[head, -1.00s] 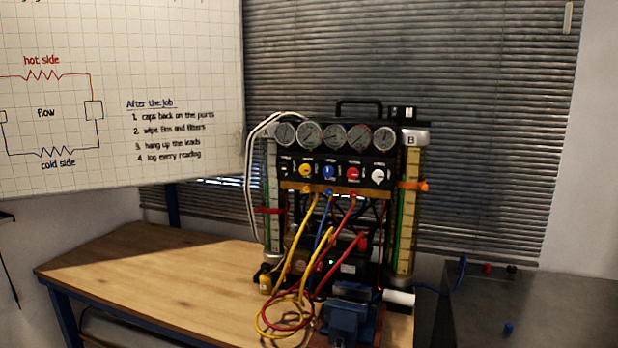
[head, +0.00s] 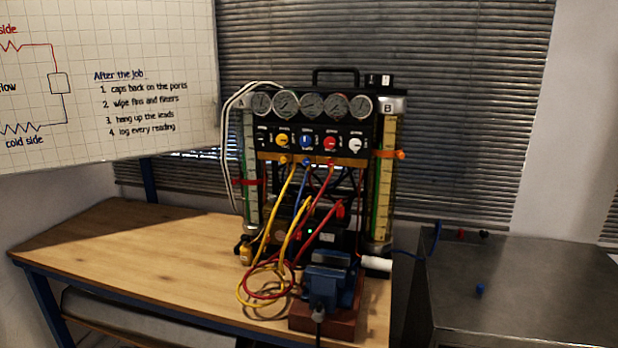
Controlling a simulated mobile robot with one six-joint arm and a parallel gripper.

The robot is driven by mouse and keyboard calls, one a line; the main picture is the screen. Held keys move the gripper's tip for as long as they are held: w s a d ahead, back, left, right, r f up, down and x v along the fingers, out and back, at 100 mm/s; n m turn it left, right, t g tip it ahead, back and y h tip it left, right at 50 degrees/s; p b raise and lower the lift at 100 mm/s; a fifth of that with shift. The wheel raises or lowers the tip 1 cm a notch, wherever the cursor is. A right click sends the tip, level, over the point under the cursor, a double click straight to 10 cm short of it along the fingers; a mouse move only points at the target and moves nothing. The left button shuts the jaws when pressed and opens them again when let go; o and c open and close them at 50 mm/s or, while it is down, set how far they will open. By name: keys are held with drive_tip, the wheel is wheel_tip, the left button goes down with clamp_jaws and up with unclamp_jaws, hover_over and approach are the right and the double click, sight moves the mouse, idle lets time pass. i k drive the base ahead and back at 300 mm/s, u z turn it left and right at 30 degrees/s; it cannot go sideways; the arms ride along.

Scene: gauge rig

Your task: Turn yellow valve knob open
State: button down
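Several round gauges (head: 312,105) run in a row above the knobs. A yellow hose (head: 283,210) hangs from a port below the yellow knob. The knob's exact angle is too small to tell. My gripper is not in view.
The rig stands on a wooden bench (head: 130,255). A blue vise (head: 328,288) and looped yellow and red hoses are in front of it. The left of the bench top is clear.

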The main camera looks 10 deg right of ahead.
sight(282, 139)
drive_tip(key=k, duration=1.35)
drive_tip(key=u, duration=0.4)
drive_tip(key=i, duration=1.1)
drive_tip(key=u, duration=0.9)
drive_tip(key=i, duration=0.7)
drive_tip(key=u, duration=0.35)
